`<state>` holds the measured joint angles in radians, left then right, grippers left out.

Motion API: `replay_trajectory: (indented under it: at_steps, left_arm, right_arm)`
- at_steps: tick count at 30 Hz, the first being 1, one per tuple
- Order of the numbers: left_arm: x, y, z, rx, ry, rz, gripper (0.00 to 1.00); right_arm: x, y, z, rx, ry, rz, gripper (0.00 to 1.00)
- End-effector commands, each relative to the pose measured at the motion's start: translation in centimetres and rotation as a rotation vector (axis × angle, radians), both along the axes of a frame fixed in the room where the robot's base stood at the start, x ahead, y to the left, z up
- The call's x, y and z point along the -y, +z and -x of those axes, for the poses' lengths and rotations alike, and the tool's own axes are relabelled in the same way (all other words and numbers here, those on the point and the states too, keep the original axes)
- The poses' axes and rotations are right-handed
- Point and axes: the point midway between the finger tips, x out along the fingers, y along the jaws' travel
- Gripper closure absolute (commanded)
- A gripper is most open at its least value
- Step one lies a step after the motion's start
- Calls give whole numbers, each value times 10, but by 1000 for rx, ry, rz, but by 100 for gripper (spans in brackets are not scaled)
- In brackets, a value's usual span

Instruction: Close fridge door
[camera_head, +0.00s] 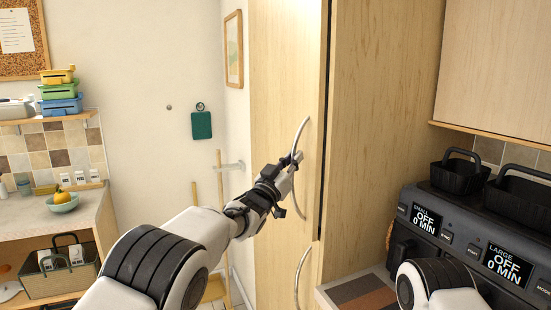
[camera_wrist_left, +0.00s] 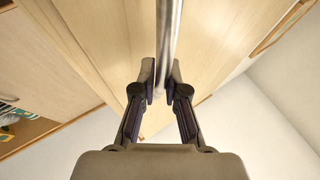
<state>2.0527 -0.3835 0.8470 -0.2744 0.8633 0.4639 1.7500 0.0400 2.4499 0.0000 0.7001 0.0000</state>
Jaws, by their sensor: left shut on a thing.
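The fridge door (camera_head: 280,70) is a tall light-wood panel in the middle of the head view, with a dark narrow gap along its right edge. I cannot tell how far it stands open. Its curved metal handle (camera_head: 304,128) runs upright near that edge. My left gripper (camera_head: 294,161) is shut on this handle at about mid-height. In the left wrist view, the handle (camera_wrist_left: 168,35) passes between the two fingertips (camera_wrist_left: 161,82) of my left gripper. My right arm shows only in part at the lower right of the head view; its gripper is out of view.
A second handle (camera_head: 300,272) is on the lower door panel. A dark double-drawer fryer (camera_head: 460,240) stands on the counter at the right. A shelf unit (camera_head: 85,215) with a bowl (camera_head: 62,203) stands at the left. A broom-like pole (camera_head: 220,180) is beside the fridge.

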Motion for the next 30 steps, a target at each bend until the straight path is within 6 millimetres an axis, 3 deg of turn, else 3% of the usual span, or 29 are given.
replay_trajectory:
  at_steps: [6,10,12,13,23,26,30]
  left_arm:
    - [22,-2,-9,-4,-16,-1,100]
    - [20,-3,-9,-4,-14,-3,100]
    - [20,-3,-9,-4,-14,-3,71]
    - [20,-3,-9,-4,-14,-3,62]
    - [19,1,-8,-1,-14,-1,62]
    - [19,13,-8,3,-14,0,62]
    - [19,44,-8,3,-14,-1,62]
  right_arm:
    - [0,8,0,0,0,0,100]
    - [0,6,0,0,0,0,100]
    - [0,6,0,0,0,0,100]
    - [0,6,0,0,0,0,100]
    - [0,6,0,0,0,0,100]
    - [0,6,0,0,0,0,100]
    - [0,6,0,0,0,0,100]
